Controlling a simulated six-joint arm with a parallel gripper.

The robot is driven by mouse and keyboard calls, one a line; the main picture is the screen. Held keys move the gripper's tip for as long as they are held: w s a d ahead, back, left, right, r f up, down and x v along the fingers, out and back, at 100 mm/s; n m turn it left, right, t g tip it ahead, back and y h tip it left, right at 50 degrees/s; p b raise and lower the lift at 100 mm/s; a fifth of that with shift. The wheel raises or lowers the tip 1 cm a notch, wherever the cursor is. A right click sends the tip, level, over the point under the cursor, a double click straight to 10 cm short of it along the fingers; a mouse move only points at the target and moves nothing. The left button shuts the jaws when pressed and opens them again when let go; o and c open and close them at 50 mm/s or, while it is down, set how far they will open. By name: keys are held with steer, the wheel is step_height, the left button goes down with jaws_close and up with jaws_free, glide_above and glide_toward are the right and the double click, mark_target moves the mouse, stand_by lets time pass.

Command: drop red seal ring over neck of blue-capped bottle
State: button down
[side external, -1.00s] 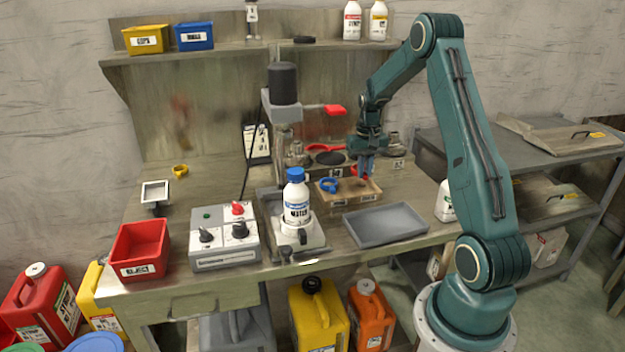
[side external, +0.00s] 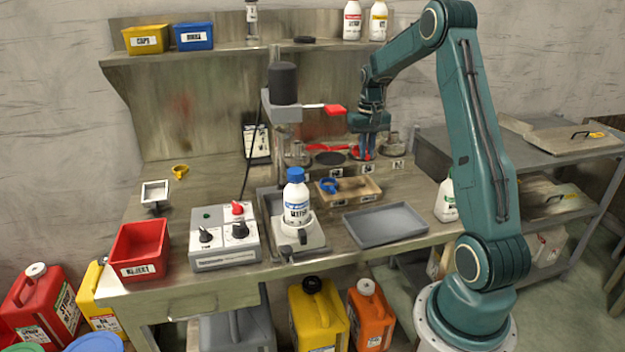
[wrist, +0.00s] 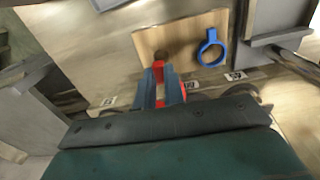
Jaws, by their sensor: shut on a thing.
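My gripper (side external: 365,155) is above and behind the wooden tray (side external: 366,189), shut on the red seal ring (side external: 356,153). Red also shows between the blue fingers in the wrist view (wrist: 158,71); most of the ring is hidden by them. The blue-capped bottle (side external: 297,205) stands upright in a holder on a grey fixture, left of and nearer the camera than my gripper. Its blue cap (side external: 295,174) is on top. It does not show in the wrist view. A blue ring (side external: 328,185) lies in the wooden tray and shows in the wrist view (wrist: 210,48).
A press with a red handle (side external: 335,109) rises behind the bottle. An empty grey tray (side external: 385,223) lies right of it. A control box (side external: 225,240) and a red bin (side external: 138,250) stand left. A yellow ring (side external: 180,170) lies at the back left.

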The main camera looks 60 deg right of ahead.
steer(key=shift+r, duration=0.1)
step_height(320, 180, up, 24)
steer(key=w+a+n, duration=0.1)
steer(key=a, duration=0.3)
steer(key=w+a+n, duration=0.1)
steer(key=a, duration=0.4)
steer(key=w+a+r, duration=0.1)
steer(key=w+a, duration=0.1)
steer(key=a, duration=0.3)
steer(key=shift+w+a+n, duration=0.1)
steer(key=shift+a+n, duration=0.05)
steer(key=shift+n, duration=0.25)
steer(key=s+a+n, duration=0.1)
steer(key=a+n, duration=0.2)
steer(key=a, duration=1.1)
step_height(320, 180, down, 12)
steer(key=shift+s, duration=0.25)
steer(key=shift+f, duration=0.2)
steer(key=shift+f, duration=2.05)
steer(key=shift+f, duration=0.5)
